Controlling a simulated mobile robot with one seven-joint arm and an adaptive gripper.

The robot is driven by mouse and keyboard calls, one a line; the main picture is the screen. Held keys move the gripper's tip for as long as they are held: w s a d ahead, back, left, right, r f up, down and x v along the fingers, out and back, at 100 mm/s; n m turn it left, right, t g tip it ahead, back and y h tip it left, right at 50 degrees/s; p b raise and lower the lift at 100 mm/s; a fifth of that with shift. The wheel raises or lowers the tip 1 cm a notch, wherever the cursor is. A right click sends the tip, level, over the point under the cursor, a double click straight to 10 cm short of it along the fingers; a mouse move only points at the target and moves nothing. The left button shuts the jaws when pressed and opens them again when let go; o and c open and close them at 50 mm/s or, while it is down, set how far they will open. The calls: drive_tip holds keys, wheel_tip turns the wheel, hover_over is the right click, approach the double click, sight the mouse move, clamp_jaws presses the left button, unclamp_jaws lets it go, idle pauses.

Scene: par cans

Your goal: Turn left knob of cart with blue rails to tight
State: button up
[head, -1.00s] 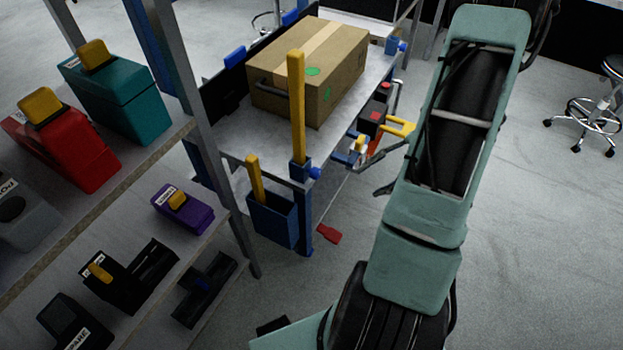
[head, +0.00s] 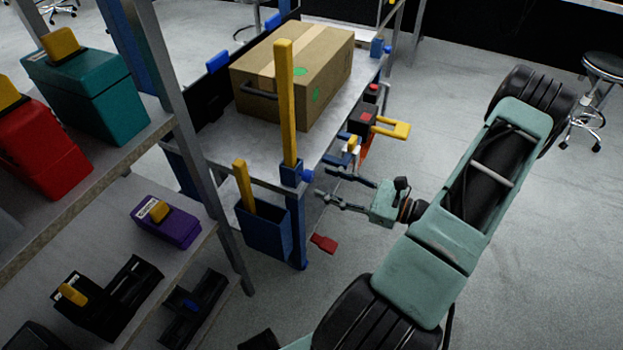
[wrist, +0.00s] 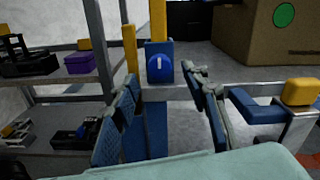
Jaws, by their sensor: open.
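The cart (head: 232,158) has a grey top, a blue front leg and a yellow upright in a blue socket at its near corner. A round blue knob (head: 308,175) sits on that socket. In the wrist view the knob (wrist: 160,67) faces me and bears a white, roughly vertical mark. My gripper (head: 325,184) is open and empty, pointing left toward this corner. In the wrist view its two fingers (wrist: 160,82) stand either side of the knob's line, with the knob beyond their tips. I see no contact. Another blue knob (head: 388,49) is at the far corner.
A cardboard box (head: 290,75) stands on the cart. Yellow-handled devices (head: 366,121) stick out along its right side. A blue bin (head: 265,228) with a yellow bar hangs at the near end. A shelf (head: 110,182) with cases stands at left.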

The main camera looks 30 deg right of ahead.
sight(312, 178)
drive_tip(key=x, duration=0.5)
drive_tip(key=shift+a+b, duration=0.1)
drive_tip(key=shift+b, duration=0.25)
clamp_jaws()
